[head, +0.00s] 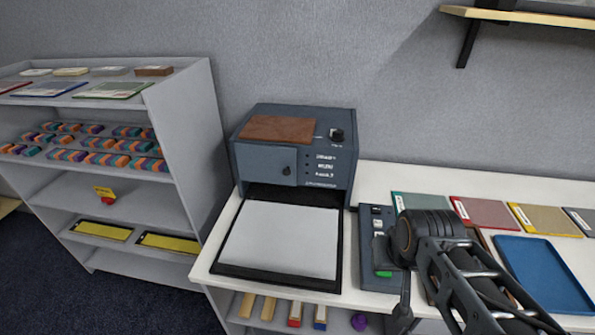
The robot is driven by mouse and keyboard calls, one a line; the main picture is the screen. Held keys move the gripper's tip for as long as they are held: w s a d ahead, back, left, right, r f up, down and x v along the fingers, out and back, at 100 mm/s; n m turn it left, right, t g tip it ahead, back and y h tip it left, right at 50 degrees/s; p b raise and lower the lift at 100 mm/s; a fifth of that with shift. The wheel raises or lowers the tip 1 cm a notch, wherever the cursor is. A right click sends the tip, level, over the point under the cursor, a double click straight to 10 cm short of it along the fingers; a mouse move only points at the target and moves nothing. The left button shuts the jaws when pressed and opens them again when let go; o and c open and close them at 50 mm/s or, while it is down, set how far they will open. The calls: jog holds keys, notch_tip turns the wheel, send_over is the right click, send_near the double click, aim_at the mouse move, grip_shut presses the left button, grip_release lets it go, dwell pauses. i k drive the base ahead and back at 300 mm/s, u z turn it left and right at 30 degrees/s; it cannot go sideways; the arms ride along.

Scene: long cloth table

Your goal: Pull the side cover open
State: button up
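A dark blue-grey machine (323,170) stands on the white table against the wall. Its front has a lighter panel (262,163) with a small dark knob (286,171); this may be the side cover, and it looks closed. A brown plate (279,128) lies on the machine's top, next to a dark knob (336,134). My gripper (402,285) is at the lower right, in front of a control box and well apart from the machine. Its fingers are not clear against my dark arm, so I cannot tell whether it is open or shut.
A white sheet on a dark tray (228,268) lies before the machine. A control box (378,219) with a green button stands right of it. Coloured folders (486,213) and a blue tray (545,272) lie further right. A grey shelf unit (190,130) stands left.

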aim_at(255, 162)
jog(key=z, duration=0.3)
jog(key=k, duration=0.65)
jog(key=u, duration=1.2)
jog(key=i, duration=0.45)
jog(key=z, duration=0.15)
